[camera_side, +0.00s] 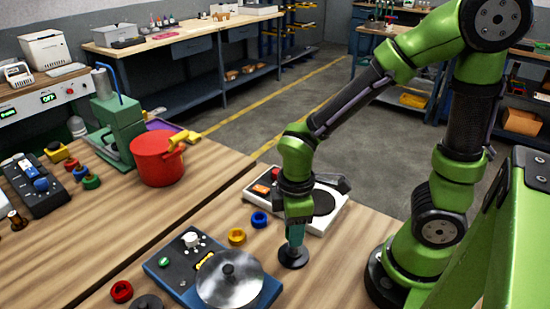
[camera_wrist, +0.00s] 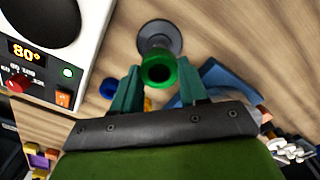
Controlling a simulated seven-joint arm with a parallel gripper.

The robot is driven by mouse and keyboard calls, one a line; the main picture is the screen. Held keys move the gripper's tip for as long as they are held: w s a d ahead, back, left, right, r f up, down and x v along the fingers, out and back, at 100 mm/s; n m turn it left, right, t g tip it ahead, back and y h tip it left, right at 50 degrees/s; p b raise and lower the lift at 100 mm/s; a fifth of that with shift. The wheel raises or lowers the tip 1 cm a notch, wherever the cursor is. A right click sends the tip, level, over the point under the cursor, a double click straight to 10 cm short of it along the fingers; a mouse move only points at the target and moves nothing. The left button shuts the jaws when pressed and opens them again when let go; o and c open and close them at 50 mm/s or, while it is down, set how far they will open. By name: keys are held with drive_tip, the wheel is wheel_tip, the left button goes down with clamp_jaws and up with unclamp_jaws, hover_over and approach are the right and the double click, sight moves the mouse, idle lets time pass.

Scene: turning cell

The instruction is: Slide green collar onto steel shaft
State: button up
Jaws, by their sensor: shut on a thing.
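The green collar (camera_wrist: 183,74) is between my gripper's fingertips (camera_wrist: 158,82) in the wrist view, with its round opening facing the camera. My gripper (camera_side: 295,236) is shut on it. In the side view the fingers point down just above a dark round base (camera_side: 293,258), and the collar cannot be made out there. The wrist view shows the grey disc of this base (camera_wrist: 160,30) just beyond the collar, with a grey post-like shape at its middle. The collar hides part of it, and I cannot tell whether the collar is around the shaft.
A white heating device (camera_side: 325,212) stands behind my gripper. A blue ring (camera_side: 259,219) and a yellow ring (camera_side: 237,236) lie to its left. A blue device with a steel disc (camera_side: 230,288) is at the front left. A red pot (camera_side: 158,165) stands on the left table.

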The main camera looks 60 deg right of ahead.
drive_tip(key=shift+f, duration=1.05)
idle(1.2)
drive_tip(key=o, duration=1.6)
drive_tip(key=shift+r, duration=3.75)
